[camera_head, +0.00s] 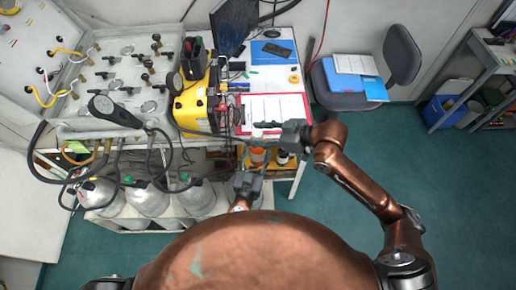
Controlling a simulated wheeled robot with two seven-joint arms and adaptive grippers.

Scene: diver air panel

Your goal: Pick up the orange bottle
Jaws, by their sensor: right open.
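An orange bottle (257,156) with a pale upper part seems to stand on a low wooden shelf (272,166) below the front edge of the white desk; it is small and partly hidden. My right gripper (266,127) comes in from the right, above the desk's front edge and a little beyond the bottle in the picture. It is open with nothing visible between its fingers. My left gripper (248,182) is low, just in front of the shelf and nearer to me than the bottle. Its fingers are too small to judge.
A red clipboard (304,102) with paper lies on the desk beside a yellow case (190,107). Dark items stand on the shelf right of the bottle. Grey cylinders (148,199) and hoses fill the left.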

